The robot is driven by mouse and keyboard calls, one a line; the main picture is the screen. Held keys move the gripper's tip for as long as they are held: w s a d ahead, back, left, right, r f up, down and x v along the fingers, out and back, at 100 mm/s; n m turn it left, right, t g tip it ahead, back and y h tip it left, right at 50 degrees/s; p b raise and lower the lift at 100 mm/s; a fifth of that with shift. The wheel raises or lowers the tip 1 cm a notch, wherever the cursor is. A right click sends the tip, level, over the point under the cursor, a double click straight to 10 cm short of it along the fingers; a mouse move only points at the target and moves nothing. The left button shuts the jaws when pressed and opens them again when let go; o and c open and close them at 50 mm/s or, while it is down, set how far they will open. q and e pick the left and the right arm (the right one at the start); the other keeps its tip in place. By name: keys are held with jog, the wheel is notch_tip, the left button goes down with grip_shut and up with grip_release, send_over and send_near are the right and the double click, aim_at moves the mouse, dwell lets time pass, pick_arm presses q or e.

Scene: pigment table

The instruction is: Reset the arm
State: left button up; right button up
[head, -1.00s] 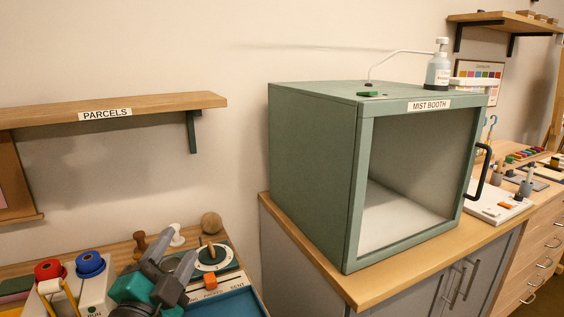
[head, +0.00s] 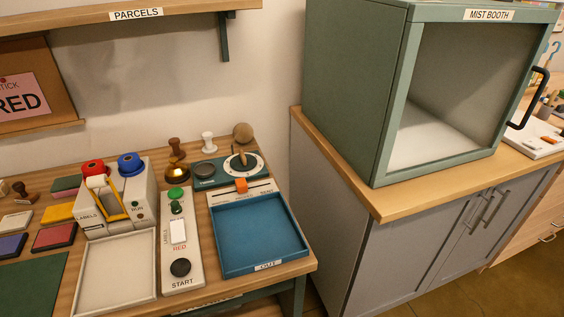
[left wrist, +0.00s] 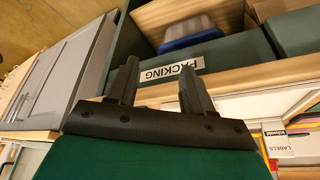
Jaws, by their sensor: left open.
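My left gripper (left wrist: 157,85) shows in the left wrist view with its two dark fingers apart and nothing between them. Beyond the fingers is a dark green front with a "PACKING" label (left wrist: 171,70). Neither arm shows in the head view. My right gripper is in neither current view.
In the head view the table holds a label machine (head: 118,200), a control strip with a START button (head: 180,267), a blue OUT tray (head: 258,235) and several ink pads. The mist booth (head: 345,85) stands on a cabinet at the right. A PARCELS shelf (head: 190,10) is above.

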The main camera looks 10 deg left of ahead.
pick_arm(q)
jog(key=w+d+f+t+h+b, duration=0.1)
jog(key=w+f+t, duration=0.4)
jog(key=f, duration=0.5)
jog(key=shift+w+d+f+m+t+h+b, duration=0.35)
jog(key=shift+d+t+b, duration=0.35)
jog(key=shift+b, duration=0.25)
jog(key=shift+r, duration=0.1)
dwell(2.5)
